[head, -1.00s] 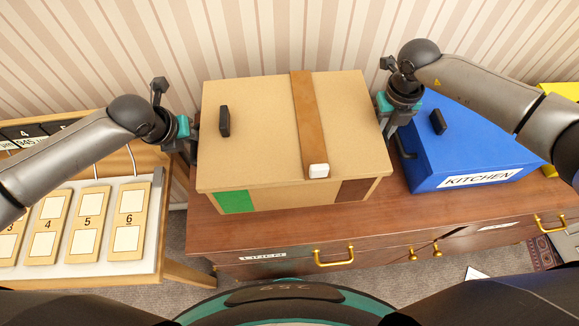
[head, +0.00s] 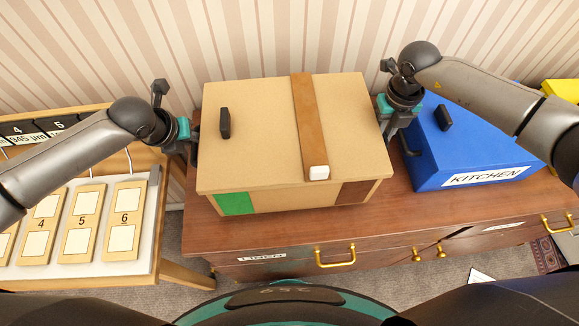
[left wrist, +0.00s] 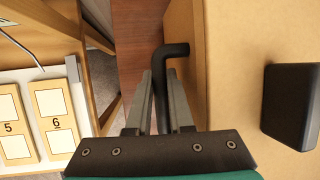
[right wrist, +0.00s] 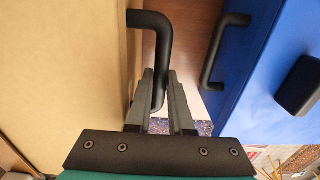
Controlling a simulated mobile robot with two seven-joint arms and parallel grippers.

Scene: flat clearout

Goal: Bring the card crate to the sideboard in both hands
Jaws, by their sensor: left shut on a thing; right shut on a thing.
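The card crate (head: 265,120) is a tan box with a brown strap, a white tag, a green patch and a dark brown patch on its front. It is level, over the wooden sideboard (head: 225,235); whether it touches the top I cannot tell. My left gripper (head: 193,140) is shut on the black handle at its left side, seen in the left wrist view (left wrist: 172,90). My right gripper (head: 388,122) is shut on the black handle at its right side, seen in the right wrist view (right wrist: 158,70).
A blue crate (head: 465,150) marked KITCHEN stands on the sideboard close to the right of the card crate. A yellow thing (head: 562,92) is beyond it. A stand with numbered cards (head: 125,215) is at the left. The striped wall is behind.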

